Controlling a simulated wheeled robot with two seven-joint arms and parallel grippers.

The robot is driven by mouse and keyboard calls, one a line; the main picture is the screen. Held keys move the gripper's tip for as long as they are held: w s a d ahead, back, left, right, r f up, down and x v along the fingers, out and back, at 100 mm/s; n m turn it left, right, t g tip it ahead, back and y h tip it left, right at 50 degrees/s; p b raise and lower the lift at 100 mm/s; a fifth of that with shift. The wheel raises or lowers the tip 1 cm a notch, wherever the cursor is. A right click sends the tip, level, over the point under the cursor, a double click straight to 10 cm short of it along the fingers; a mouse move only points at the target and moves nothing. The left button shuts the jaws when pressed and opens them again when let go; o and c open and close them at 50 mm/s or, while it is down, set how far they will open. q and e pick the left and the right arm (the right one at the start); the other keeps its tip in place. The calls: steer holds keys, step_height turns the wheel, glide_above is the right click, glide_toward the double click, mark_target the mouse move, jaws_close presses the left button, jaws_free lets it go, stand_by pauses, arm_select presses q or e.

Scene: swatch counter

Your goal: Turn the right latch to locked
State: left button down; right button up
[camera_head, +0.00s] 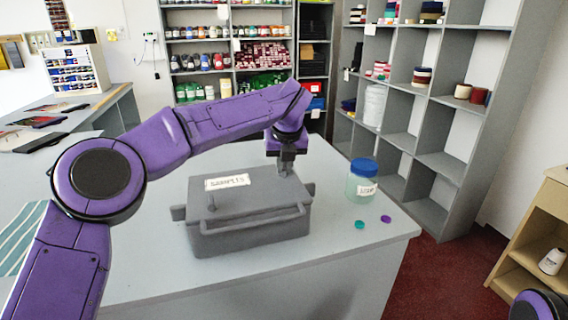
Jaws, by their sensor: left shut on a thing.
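A dark grey box (250,240) with a lid (245,200) and a white label (227,182) stands on the grey counter. My right gripper is not in view; only a bit of my right arm shows at the bottom right.
A jar with a blue lid (362,181) stands right of the box. A teal disc (360,225) and a purple disc (386,219) lie in front of it. The counter (340,255) is clear around them. Shelves (440,110) stand behind.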

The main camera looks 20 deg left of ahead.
arm_select(q)
steer(key=shift+f+n+y, duration=0.15)
steer(key=shift+n+y, duration=0.15)
steer(key=shift+n, duration=0.5)
steer(key=c, duration=1.2)
jaws_free()
steer(key=shift+w+g, duration=0.1)
steer(key=shift+g, duration=0.2)
steer(key=shift+o, duration=0.2)
steer(key=shift+w+a+f, duration=0.1)
steer(key=shift+a, duration=0.05)
steer(key=shift+d+r, duration=0.2)
steer(key=shift+r, duration=0.15)
steer(key=v, duration=0.9)
steer(key=shift+r, duration=0.4)
